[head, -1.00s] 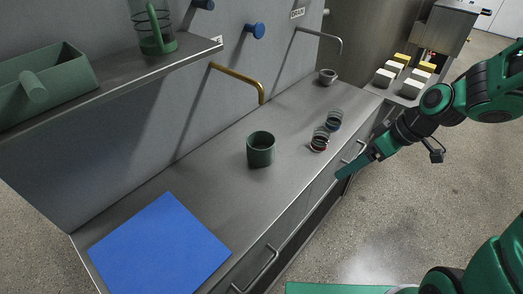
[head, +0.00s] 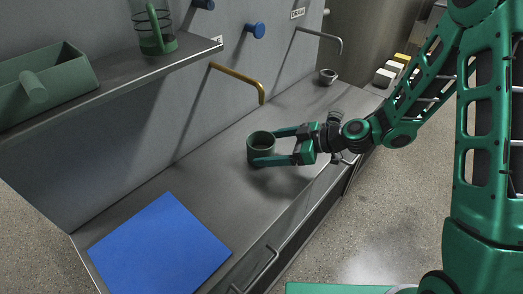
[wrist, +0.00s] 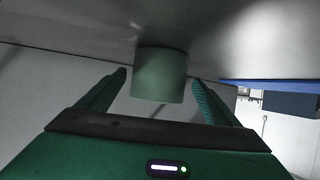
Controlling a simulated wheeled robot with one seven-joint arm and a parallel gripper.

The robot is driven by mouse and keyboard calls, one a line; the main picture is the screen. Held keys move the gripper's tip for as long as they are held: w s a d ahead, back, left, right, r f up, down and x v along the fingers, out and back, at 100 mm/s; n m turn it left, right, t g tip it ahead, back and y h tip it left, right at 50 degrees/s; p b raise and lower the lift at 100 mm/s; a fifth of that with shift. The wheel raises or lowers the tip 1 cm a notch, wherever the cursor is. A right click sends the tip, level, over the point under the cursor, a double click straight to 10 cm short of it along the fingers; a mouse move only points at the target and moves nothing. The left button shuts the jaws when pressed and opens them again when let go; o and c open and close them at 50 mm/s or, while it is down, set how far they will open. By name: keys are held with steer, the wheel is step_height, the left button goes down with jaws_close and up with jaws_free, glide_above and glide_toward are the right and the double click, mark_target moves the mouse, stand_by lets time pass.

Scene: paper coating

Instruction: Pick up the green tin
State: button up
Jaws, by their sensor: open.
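The green tin (head: 260,141) stands upright on the grey metal counter, its dark open top facing up. In the wrist view the tin (wrist: 158,75) appears upside down, centred ahead of the fingers. My gripper (head: 268,147) reaches in from the right, its two green fingers apart. In the head view one finger tip is at the tin's far side and the other crosses in front of its lower near side. In the wrist view my gripper (wrist: 161,87) has one finger on each side of the tin, with gaps showing. I cannot tell any contact.
A blue mat (head: 160,247) lies on the counter (head: 205,178) at the left. A shelf (head: 110,85) with a green box and a wire-sided container overhangs the left. A small bowl (head: 327,76) sits at the back.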

mark_target(251, 149)
steer(key=shift+x, duration=3.5)
steer(key=shift+w+r, duration=0.15)
steer(key=shift+w, duration=0.05)
steer(key=c, duration=1.3)
steer(key=shift+r, duration=0.15)
